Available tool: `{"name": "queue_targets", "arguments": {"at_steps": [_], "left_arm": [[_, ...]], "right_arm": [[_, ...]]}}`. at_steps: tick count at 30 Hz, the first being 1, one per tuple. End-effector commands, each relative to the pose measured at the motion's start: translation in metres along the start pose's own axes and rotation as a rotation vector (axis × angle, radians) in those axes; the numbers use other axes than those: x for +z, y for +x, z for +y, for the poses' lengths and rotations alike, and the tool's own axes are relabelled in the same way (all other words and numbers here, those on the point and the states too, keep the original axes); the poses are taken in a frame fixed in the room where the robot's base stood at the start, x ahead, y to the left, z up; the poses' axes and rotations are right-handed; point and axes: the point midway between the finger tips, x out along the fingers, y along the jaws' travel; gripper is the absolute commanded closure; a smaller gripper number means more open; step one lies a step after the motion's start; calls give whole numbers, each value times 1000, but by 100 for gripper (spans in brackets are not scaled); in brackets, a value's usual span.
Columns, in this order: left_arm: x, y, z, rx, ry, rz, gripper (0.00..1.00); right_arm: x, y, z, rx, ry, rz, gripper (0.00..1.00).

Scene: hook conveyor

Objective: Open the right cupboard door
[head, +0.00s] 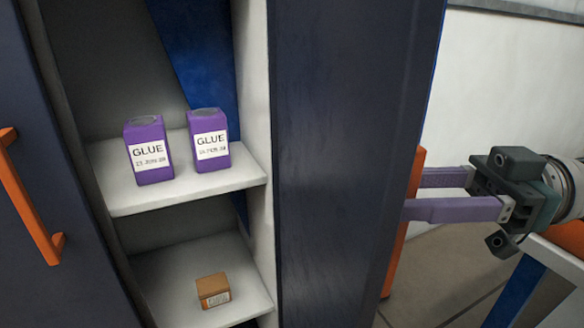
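The right cupboard door (335,150) is a dark blue panel standing swung open, edge towards the right. An orange handle (393,265) shows past its right edge, partly hidden by the panel. My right gripper (413,193) comes in from the right, its two purple fingers spread well apart and pointing at the handle and the door's outer side. The fingertips are at or beside the handle; I cannot tell if they touch it. My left gripper is not in view.
Inside the cupboard, two purple glue containers (150,150) stand on the upper shelf (130,200), and a small brown box (213,290) on the lower one. An orange-edged table is at the lower right.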

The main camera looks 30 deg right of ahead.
Motion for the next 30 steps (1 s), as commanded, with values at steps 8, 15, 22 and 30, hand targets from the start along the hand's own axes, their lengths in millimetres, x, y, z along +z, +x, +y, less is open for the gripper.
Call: {"name": "queue_targets", "arguments": {"at_steps": [8,15,22,30], "left_arm": [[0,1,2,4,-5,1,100],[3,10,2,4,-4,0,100],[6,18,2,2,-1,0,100],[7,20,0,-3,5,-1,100]], "right_arm": [[1,-3,0,-2,1,0,52],[4,-44,0,1,3,-6,52],[3,-85,0,1,1,-3,52],[0,-100,0,-1,-1,1,52]]}}
